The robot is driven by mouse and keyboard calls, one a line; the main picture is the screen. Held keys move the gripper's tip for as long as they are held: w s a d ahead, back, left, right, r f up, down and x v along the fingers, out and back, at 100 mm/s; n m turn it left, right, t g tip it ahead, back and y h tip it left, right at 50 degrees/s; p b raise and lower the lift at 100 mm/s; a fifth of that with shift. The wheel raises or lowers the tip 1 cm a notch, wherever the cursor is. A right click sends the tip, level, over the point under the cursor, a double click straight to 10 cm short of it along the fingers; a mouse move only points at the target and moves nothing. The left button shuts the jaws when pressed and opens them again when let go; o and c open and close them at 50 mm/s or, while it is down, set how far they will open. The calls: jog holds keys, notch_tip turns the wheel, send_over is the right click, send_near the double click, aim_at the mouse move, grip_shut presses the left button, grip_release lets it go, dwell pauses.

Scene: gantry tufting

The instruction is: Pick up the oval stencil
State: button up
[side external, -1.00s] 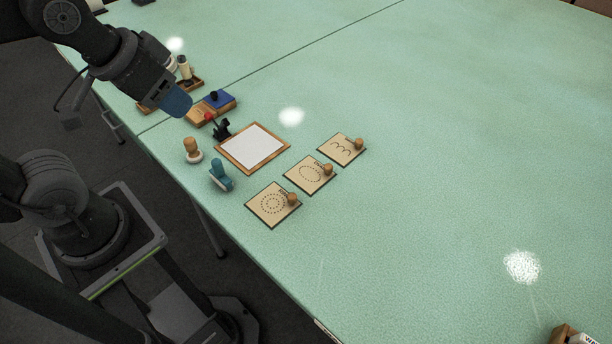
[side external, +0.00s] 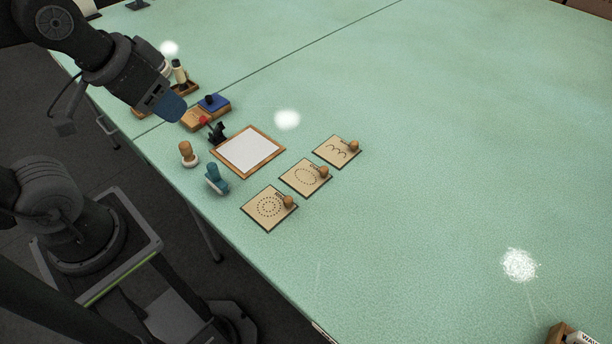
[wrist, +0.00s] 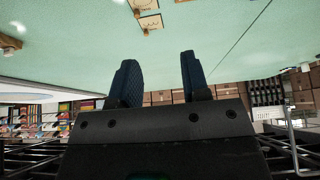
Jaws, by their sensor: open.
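The oval stencil (side external: 299,180) is a flat tan plate with a dotted oval and a wooden knob near its right corner. It lies flat on the green table, the middle of three similar plates in the side view. My gripper (side external: 172,108) is held up to the left of it, well apart, near the far-left block and bottle in the picture. In the wrist view, my gripper's (wrist: 160,68) two blue fingers stand apart with nothing between them.
The ring stencil (side external: 258,216) lies nearer and the wavy stencil (side external: 328,151) farther. A wood-framed white pad (side external: 248,150), a wooden-handled stamp (side external: 188,154), a teal stamp (side external: 215,180) and a blue-topped block (side external: 214,101) stand left. The table right of the stencils is largely clear.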

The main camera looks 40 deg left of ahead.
jog(key=shift+o, duration=1)
